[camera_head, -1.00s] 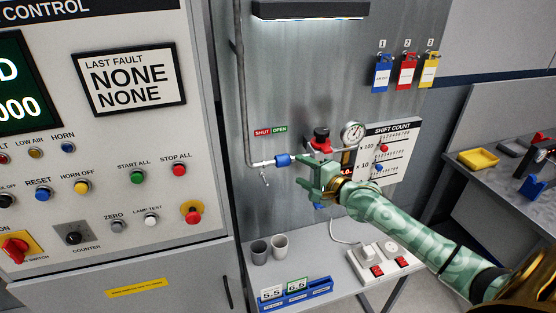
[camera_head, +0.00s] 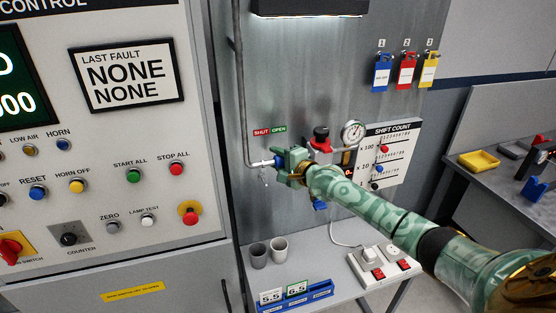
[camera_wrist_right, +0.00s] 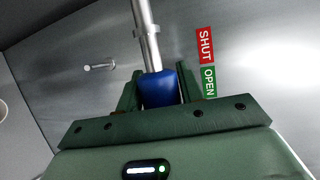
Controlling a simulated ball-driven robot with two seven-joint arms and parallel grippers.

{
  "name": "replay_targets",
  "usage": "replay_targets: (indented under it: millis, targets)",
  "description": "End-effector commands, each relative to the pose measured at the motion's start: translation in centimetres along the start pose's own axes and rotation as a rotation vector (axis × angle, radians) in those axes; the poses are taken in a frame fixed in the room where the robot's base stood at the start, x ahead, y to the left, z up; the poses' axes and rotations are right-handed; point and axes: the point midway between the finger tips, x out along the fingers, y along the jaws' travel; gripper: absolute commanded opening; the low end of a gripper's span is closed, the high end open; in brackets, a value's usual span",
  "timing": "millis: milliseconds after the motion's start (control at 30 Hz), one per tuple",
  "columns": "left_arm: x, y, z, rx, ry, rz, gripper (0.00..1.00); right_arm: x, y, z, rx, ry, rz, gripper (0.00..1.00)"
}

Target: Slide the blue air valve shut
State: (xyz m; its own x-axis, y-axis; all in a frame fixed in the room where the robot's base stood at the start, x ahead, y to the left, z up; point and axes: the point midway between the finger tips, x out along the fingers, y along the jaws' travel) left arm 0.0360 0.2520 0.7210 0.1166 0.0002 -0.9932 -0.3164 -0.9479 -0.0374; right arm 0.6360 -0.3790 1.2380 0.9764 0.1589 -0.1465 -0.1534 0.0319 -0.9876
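The blue air valve (camera_head: 279,162) is a blue sleeve on a thin metal pipe fixed to the grey wall panel, below the red SHUT and green OPEN labels. My right gripper (camera_head: 286,165) has reached it from the right and hides part of it. In the right wrist view the blue sleeve (camera_wrist_right: 158,89) sits between my two green fingers (camera_wrist_right: 159,92), one close on each side. I cannot tell whether they press on it. The sleeve is on the OPEN label's side. My left gripper is not in view.
A gauge (camera_head: 352,131) and a red-and-black regulator (camera_head: 320,138) sit just right of the valve, close to my right arm. The control cabinet (camera_head: 110,270) stands at the left. Below, a shelf holds two cups (camera_head: 279,247) and a power strip (camera_head: 378,268).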

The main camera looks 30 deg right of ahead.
Motion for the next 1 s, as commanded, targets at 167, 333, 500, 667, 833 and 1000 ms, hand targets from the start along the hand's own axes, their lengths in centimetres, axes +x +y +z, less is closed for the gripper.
replay_targets:
  millis: [167, 333, 500, 667, 833, 1000]
  targets:
    - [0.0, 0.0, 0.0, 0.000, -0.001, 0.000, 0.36, 0.0, 0.0, 0.0, 0.000, 0.000, 0.000, 0.11]
    - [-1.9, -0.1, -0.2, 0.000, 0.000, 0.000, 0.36, 0.6, -0.4, 1.8, 0.004, -0.002, 0.001, 0.11]
    - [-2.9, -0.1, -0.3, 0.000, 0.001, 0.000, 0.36, 1.2, -0.1, 3.3, 0.002, -0.002, 0.002, 0.11]
    - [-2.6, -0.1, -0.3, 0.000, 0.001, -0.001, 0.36, 1.3, 0.1, 3.4, -0.001, -0.003, 0.001, 0.11]
    - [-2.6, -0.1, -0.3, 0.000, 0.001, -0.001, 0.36, 1.3, 0.1, 3.4, -0.001, -0.003, 0.002, 0.56]
    - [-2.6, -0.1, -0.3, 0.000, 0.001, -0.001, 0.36, 1.3, 0.1, 3.2, 0.000, -0.002, 0.001, 0.56]
